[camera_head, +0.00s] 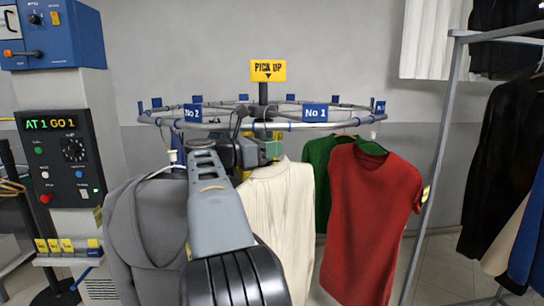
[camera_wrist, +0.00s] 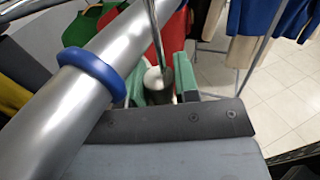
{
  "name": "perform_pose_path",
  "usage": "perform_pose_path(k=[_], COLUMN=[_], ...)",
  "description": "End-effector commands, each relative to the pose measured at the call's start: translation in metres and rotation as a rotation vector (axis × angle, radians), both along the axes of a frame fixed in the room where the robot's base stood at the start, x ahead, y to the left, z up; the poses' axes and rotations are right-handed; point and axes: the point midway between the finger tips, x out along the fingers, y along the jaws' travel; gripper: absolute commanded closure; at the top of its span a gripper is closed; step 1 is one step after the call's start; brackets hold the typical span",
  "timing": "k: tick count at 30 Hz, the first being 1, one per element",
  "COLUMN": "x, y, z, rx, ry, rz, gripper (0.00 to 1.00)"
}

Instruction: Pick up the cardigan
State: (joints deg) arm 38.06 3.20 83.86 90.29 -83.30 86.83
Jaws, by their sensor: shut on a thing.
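The cream garment, which looks like the cardigan (camera_head: 278,215), hangs at the front middle of the round rail, partly hidden behind my arm. My gripper (camera_head: 268,149) is at its top, just under the rail. In the wrist view my gripper's green fingers (camera_wrist: 158,86) are shut around a white knob on a thin metal stem (camera_wrist: 155,78), which appears to be the cardigan's hanger. The cardigan itself is not clearly visible in the wrist view.
The round rail (camera_head: 225,126) carries number tags and a yellow PICK UP sign (camera_head: 268,70). A grey hoodie (camera_head: 148,240) hangs close at left, a red garment (camera_head: 370,220) and a green one (camera_head: 318,165) at right. A control panel (camera_head: 62,155) stands far left, a clothes rack (camera_head: 437,150) right.

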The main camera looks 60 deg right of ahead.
Motion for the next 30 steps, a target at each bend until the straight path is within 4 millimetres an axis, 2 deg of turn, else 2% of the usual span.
perform_pose_path(k=[10,21,30], x=[0.021,0.063,0.085], y=[0.033,0.102,0.140], z=[-0.002,-0.003,-0.001], rx=[-0.001,0.000,0.000], ry=[0.000,-0.001,0.000], rz=[0.005,0.008,0.003], gripper=[1.00,1.00,1.00])
